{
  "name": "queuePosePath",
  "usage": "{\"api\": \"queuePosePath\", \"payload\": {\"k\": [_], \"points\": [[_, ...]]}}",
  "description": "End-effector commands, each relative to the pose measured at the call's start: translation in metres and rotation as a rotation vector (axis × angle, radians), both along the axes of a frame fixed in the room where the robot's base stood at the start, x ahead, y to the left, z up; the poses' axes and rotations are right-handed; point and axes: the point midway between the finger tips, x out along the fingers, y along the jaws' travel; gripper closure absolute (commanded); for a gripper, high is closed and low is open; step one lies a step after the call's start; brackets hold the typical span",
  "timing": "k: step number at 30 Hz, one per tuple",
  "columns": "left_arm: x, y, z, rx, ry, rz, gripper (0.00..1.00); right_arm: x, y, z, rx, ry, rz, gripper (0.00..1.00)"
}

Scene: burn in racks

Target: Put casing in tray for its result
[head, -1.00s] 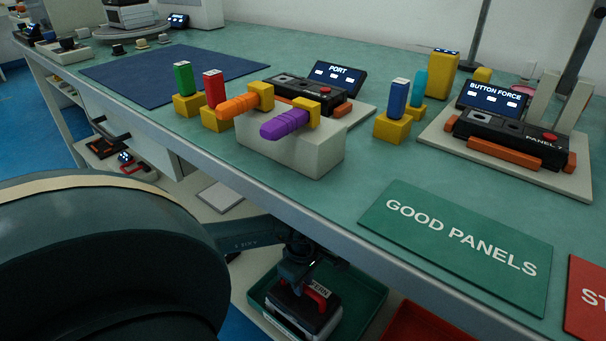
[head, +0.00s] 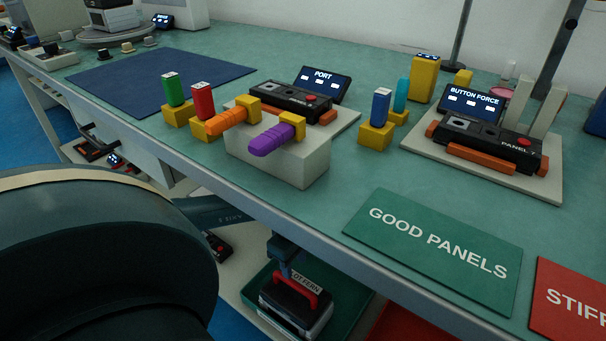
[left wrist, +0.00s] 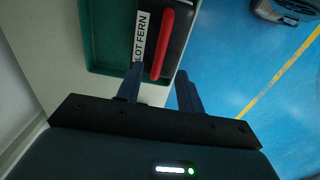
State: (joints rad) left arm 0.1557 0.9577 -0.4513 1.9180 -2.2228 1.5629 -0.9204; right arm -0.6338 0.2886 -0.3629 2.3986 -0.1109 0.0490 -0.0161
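A dark casing (head: 293,300) with a red handle and a white label reading "LOT FERN" sits in the green tray (head: 352,312) below the bench. The casing (left wrist: 180,45) and tray (left wrist: 102,52) also show in the left wrist view. My left gripper (head: 286,268) is above the casing, below the bench edge. In the left wrist view the two fingers of my left gripper (left wrist: 160,70) are spread, with the near end of the red handle showing between their tips. Neither finger visibly touches it. My right gripper is not in view.
A red tray (head: 400,325) stands right of the green one. Another dark casing (head: 217,246) is on the low shelf to the left. The bench front edge (head: 300,228) overhangs. A "GOOD PANELS" mat (head: 435,250) and test stations are on top.

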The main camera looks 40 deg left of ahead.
Motion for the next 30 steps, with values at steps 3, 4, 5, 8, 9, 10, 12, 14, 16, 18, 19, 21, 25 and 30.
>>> {"api": "queuePosePath", "payload": {"k": [3,4,5,8,9,10,12,14,16,18,19,21,25,30], "points": [[0.0,0.0,0.003,0.0,0.001,0.0,0.62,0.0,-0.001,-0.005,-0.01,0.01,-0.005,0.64],[0.0,0.0,0.003,-0.001,0.001,0.0,0.62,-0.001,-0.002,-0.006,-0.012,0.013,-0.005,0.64],[-0.001,-0.002,0.003,-0.005,0.001,0.001,0.62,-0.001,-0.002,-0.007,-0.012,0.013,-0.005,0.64],[-0.007,-0.021,-0.002,-0.076,0.011,0.011,0.62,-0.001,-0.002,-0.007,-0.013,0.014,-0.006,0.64],[-0.011,-0.037,-0.004,-0.138,0.018,0.02,0.62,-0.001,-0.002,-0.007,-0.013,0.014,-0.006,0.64],[-0.017,-0.053,-0.006,-0.2,0.027,0.033,0.62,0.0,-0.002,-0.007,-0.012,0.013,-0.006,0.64],[-0.033,-0.102,-0.006,-0.39,0.062,0.084,0.62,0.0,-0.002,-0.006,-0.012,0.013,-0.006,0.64],[-0.049,-0.152,0.004,-0.597,0.116,0.159,0.62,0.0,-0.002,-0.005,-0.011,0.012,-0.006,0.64],[-0.069,-0.209,0.029,-0.865,0.211,0.288,0.62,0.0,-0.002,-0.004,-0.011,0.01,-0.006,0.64],[-0.082,-0.252,0.065,-1.117,0.335,0.447,0.62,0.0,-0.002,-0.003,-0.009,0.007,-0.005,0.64],[-0.085,-0.266,0.082,-1.218,0.395,0.523,0.62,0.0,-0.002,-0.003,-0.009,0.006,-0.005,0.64],[-0.088,-0.289,0.122,-1.439,0.558,0.714,0.62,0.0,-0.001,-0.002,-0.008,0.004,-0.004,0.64],[-0.075,-0.296,0.184,-1.768,0.929,1.119,0.62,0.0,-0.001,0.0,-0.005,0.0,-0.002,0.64],[-0.049,-0.269,0.212,-1.98,1.518,1.668,0.62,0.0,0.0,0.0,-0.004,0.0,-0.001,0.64]]}}
